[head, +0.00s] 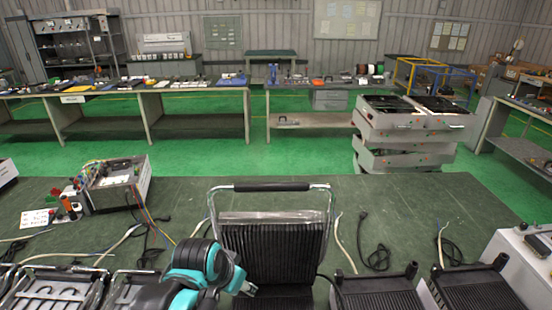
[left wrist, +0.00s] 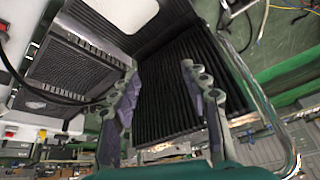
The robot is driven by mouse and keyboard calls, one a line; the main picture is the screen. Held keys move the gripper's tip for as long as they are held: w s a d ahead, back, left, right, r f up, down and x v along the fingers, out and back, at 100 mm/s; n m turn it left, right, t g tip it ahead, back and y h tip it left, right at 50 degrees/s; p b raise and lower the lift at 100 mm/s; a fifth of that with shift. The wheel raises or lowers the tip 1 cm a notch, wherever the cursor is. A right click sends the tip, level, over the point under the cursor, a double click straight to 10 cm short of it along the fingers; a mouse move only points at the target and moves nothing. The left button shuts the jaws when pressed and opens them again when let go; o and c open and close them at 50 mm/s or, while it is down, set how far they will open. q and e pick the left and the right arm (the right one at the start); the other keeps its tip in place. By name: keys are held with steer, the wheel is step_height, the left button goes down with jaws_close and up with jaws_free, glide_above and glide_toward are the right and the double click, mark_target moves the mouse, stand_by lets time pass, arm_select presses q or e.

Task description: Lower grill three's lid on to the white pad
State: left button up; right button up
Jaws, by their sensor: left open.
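A grill with a raised lid (head: 270,245) stands at the front middle of the bench; I take it as grill three. Its dark ribbed plate faces me, and its black bar handle (head: 271,187) is at the top. My left gripper (head: 246,289) is low in front of the lid's left part. In the left wrist view the lid's ribbed plate (left wrist: 175,100) lies behind my open, empty fingers (left wrist: 160,72); touching cannot be told. A white patch (left wrist: 122,12) at the top there may be the pad. My right gripper is not in view.
Ribbed grills (head: 380,292) stand to the right, and wire-framed units (head: 50,285) to the left. An open metal box with wires (head: 118,185) stands at the back left. Loose cables (head: 375,250) lie on the green bench (head: 400,205), whose back middle is mostly clear.

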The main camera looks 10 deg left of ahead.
arm_select(q)
steer(key=w+r+m+g+h+p, duration=0.1)
steer(key=w+r+m+p, duration=0.3)
steer(key=w+r+p, duration=0.3)
steer(key=w+r+m+g+h+p, duration=0.1)
steer(key=w+r+m+g+p, duration=0.1)
steer(key=w+r+p, duration=0.5)
steer(key=w+r+m+g+h+p, duration=0.1)
steer(key=w+r+m+g+p, duration=0.1)
steer(key=w+r+m+p, duration=0.3)
steer(key=shift+w+r+m+h+p, duration=0.15)
steer(key=shift+w+r+p, duration=0.55)
steer(key=shift+w+p, duration=0.15)
steer(key=shift+w+r+m+h+p, duration=0.15)
steer(key=shift+w+r+p, duration=0.55)
steer(key=shift+w, duration=0.15)
steer(key=shift+w+f+m+g+p, duration=0.15)
steer(key=shift+w+m+g+p, duration=0.15)
steer(key=shift+w+p, duration=0.1)
steer(key=p+x, duration=0.1)
steer(key=x, duration=0.6)
steer(key=shift+s+d+f, duration=0.1)
steer(key=shift+d+f, duration=0.2)
jaws_close()
